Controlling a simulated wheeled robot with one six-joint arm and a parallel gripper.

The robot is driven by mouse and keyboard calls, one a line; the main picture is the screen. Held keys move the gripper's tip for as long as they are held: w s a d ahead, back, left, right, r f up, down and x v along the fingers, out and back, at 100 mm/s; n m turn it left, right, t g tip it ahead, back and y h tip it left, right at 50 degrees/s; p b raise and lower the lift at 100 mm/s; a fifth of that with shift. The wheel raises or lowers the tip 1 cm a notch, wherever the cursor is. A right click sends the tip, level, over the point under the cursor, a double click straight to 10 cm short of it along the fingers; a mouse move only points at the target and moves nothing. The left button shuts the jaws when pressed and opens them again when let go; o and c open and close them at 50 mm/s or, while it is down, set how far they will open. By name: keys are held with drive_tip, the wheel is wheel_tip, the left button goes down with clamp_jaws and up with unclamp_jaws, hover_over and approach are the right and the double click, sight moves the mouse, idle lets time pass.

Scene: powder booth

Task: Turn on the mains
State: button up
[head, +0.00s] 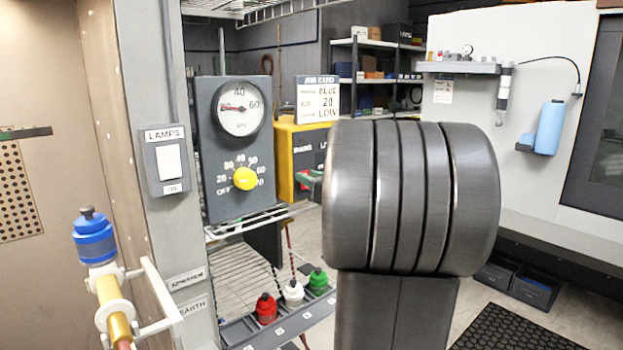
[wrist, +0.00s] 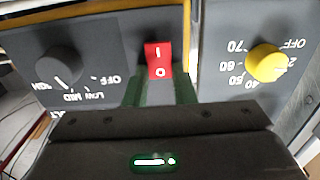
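The mains switch is a red rocker marked I and O (wrist: 159,60) on the dark face of a yellow-edged unit. Which side is pressed in, I cannot tell. My gripper (wrist: 160,88) shows in the wrist view with two green fingers apart, one on each side of the rocker's lower end in the picture. Nothing is held; whether the fingertips touch the panel is unclear. In the head view the yellow unit (head: 284,165) bears a MAINS label, and my arm covers much of its front. The green of my gripper (head: 310,180) shows there at the arm's left edge.
A grey knob (wrist: 62,66) with OFF, LOW and MID marks sits left of the rocker. A yellow knob (wrist: 266,62) sits right, on a separate panel with a dial gauge (head: 239,107). A job card (head: 317,99) stands on the unit. A wire rack (head: 240,265) is below.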

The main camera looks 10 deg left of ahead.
drive_tip(key=shift+c, duration=1.2)
drive_tip(key=f+t+y+b, duration=0.1)
drive_tip(key=y+b, duration=0.1)
drive_tip(key=b, duration=0.4)
drive_tip(key=shift+t+b, duration=0.3)
drive_tip(key=shift+b, duration=0.05)
drive_tip(key=shift+s+r+b, duration=0.1)
drive_tip(key=shift+b, duration=0.25)
drive_tip(key=shift+d+r, duration=0.1)
drive_tip(key=o, duration=1)
